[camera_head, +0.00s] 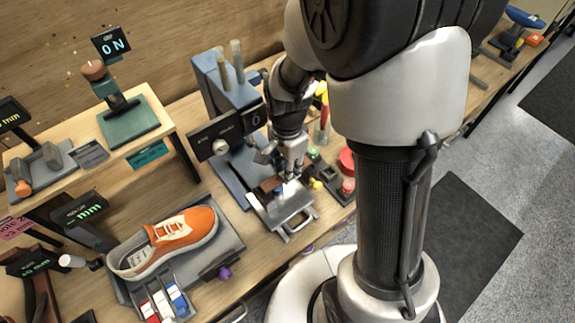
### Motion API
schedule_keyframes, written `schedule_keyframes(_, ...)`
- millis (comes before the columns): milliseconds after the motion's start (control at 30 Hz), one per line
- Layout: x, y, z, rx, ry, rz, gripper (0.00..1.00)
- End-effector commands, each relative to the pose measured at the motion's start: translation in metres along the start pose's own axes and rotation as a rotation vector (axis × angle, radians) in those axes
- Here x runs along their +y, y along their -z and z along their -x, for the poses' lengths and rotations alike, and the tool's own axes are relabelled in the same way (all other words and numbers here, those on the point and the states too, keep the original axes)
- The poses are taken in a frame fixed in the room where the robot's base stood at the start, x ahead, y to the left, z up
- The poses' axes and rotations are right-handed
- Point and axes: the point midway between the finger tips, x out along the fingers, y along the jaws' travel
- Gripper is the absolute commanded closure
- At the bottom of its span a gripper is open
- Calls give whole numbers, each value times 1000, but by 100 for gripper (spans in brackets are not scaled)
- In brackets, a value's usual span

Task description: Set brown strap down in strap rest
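My gripper (291,178) points down over a grey metal plate with a handle (297,215) in the middle of the bench. A small brown piece (268,185), which looks like the brown strap, shows just left of the fingertips, low over the plate. The fingers are small and partly merge with what is under them, so I cannot tell whether they are closed on the strap or apart. I cannot tell for sure which part is the strap rest; the plate is the nearest flat holder under the gripper.
An orange sneaker (172,238) lies on a grey tray (226,243) at left. A blue-grey stand (209,78) with a display rises behind the gripper. Red, yellow and green pieces, including a red knob (346,160), sit close on the right. A raised wooden shelf (165,122) stands at upper left.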

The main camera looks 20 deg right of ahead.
Motion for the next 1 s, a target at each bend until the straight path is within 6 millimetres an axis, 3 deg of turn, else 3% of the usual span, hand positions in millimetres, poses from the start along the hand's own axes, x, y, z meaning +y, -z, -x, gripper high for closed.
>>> schedule_keyframes(1000,0,0,-12,0,0,0,96)
